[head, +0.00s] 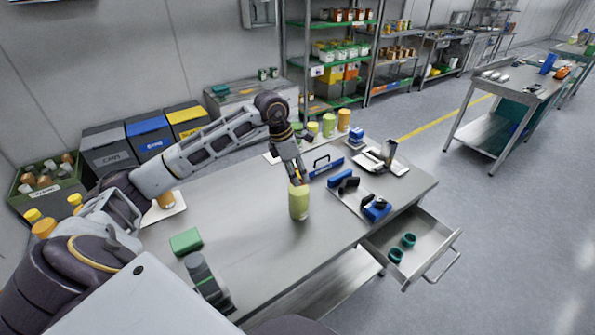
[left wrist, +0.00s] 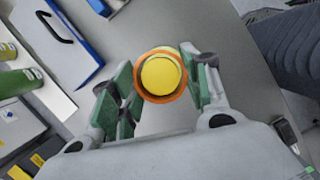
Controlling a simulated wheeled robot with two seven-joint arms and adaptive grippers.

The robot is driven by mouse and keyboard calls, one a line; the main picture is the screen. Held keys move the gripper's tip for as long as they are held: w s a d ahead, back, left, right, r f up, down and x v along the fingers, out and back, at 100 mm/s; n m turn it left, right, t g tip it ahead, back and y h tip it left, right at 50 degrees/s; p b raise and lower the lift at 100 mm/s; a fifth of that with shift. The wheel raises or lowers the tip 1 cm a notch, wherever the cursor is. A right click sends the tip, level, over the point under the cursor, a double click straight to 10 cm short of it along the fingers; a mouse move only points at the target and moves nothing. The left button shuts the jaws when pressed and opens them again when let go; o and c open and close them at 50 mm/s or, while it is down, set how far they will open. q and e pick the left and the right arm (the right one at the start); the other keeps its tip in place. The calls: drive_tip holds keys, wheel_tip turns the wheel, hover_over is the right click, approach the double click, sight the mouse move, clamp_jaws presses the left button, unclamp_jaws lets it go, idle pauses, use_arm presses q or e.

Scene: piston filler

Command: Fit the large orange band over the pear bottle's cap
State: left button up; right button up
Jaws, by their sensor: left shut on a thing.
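The pear bottle (head: 299,204) stands upright, yellow-green, near the middle of the table in the head view. Its yellow cap (left wrist: 161,76) shows from above in the left wrist view. The large orange band (left wrist: 138,86) appears around the cap in that view; I cannot tell how far down it sits. My left gripper (head: 297,178) points down right over the bottle's top. In the left wrist view its green-padded fingers (left wrist: 162,82) are shut on the band from both sides. My right gripper is not in view.
A green block (head: 186,241) lies on the near left of the table. An open drawer (head: 428,254) at the right holds teal rings (head: 396,255).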

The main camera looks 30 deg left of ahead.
use_arm(q)
drive_tip(key=shift+f, duration=0.1)
idle(0.3)
drive_tip(key=o, duration=0.8)
wheel_tip(320, 180, up, 9)
drive_tip(key=p, duration=0.5)
idle(1.9)
idle(0.7)
